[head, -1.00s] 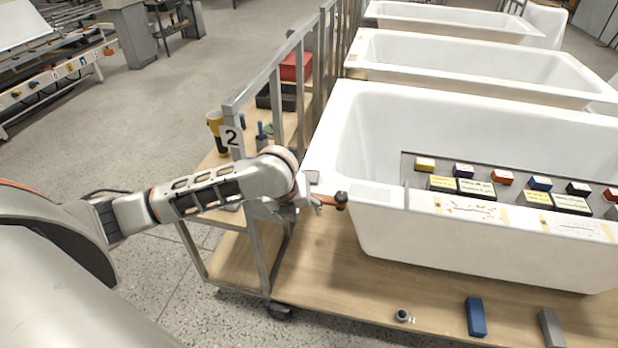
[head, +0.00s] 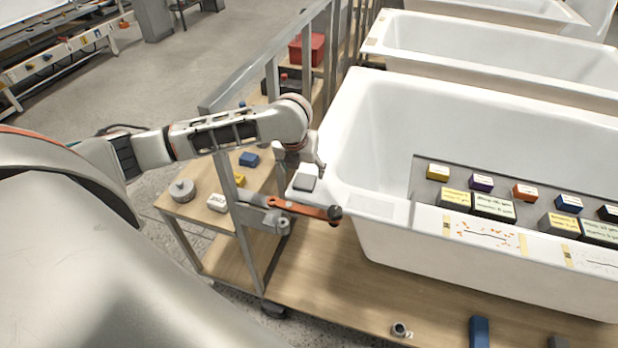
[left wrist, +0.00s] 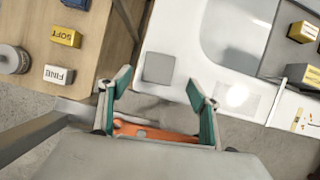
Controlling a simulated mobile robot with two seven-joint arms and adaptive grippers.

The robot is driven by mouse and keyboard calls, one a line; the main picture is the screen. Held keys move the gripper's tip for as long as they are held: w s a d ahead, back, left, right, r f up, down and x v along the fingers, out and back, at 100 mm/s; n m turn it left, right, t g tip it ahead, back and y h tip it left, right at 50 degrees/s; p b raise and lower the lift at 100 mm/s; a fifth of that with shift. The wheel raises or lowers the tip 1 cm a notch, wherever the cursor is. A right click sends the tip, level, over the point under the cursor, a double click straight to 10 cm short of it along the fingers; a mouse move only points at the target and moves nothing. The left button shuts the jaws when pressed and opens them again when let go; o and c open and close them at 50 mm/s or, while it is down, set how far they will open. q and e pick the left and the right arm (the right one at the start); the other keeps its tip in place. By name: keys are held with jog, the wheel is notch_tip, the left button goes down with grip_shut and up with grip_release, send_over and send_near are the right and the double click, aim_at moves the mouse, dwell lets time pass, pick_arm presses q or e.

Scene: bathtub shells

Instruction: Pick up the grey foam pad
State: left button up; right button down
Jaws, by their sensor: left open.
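The grey foam pad (head: 304,183), a small flat dark-grey square, lies on the near left corner of the front bathtub's white rim (head: 383,209). My left gripper (head: 312,165) is open and empty above that corner, just behind the pad in the head view. In the left wrist view the pad (left wrist: 158,68) lies flat between and slightly beyond the open teal-lined fingertips (left wrist: 159,84). I cannot tell the exact height of the fingers above it. My right gripper is not in view.
An orange lever (head: 295,207) with a black knob juts out below the pad's corner. A metal-framed cart (head: 234,190) stands left of the tub, carrying a yellow block (left wrist: 66,36), a white block (left wrist: 58,75) and a round grey object (head: 182,190). Labelled blocks sit on a grey board (head: 425,175) over the tub.

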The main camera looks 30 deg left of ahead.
aim_at(305, 179)
pick_arm(q)
jog(key=shift+w+a+f, duration=0.1)
jog(key=shift+a+f, duration=0.05)
jog(key=shift+f, duration=0.65)
jog(key=x, duration=0.5)
jog(key=shift+w+r, duration=0.15)
jog(key=shift+w, duration=0.05)
jog(key=shift+a, duration=0.1)
jog(key=c, duration=0.9)
